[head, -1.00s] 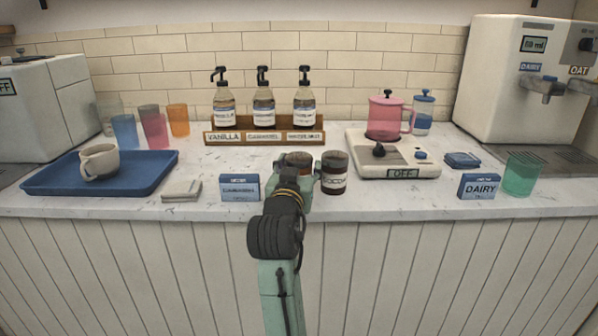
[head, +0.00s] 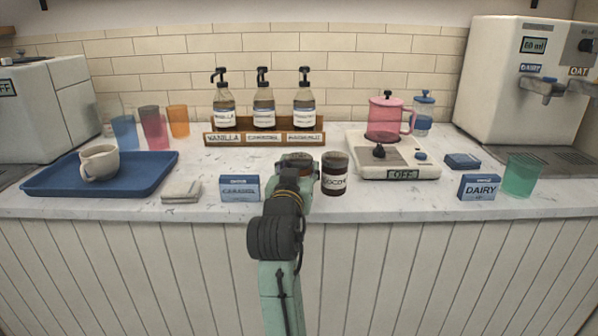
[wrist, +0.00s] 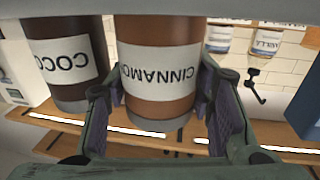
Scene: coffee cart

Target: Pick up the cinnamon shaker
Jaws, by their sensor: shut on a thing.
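The cinnamon shaker (wrist: 157,75) is a brown jar with a white label reading CINNAMON, upside down in the wrist view. My gripper (wrist: 163,100) is shut on it, with a finger pad on each side of the jar. In the head view my gripper (head: 297,178) is at the counter's front middle, and only the top of the shaker (head: 296,158) shows above it. The cocoa shaker (head: 334,174) stands just to the right, close beside my gripper. It also shows in the wrist view (wrist: 64,65), left of the cinnamon shaker. I cannot tell whether the cinnamon shaker touches the counter.
A blue-and-white box (head: 240,188) stands close left of my gripper. A hot plate (head: 398,172) with a pink pot is to the right. A wooden rack (head: 264,138) of syrup bottles is behind. A blue tray (head: 60,184) holding a cup lies far left.

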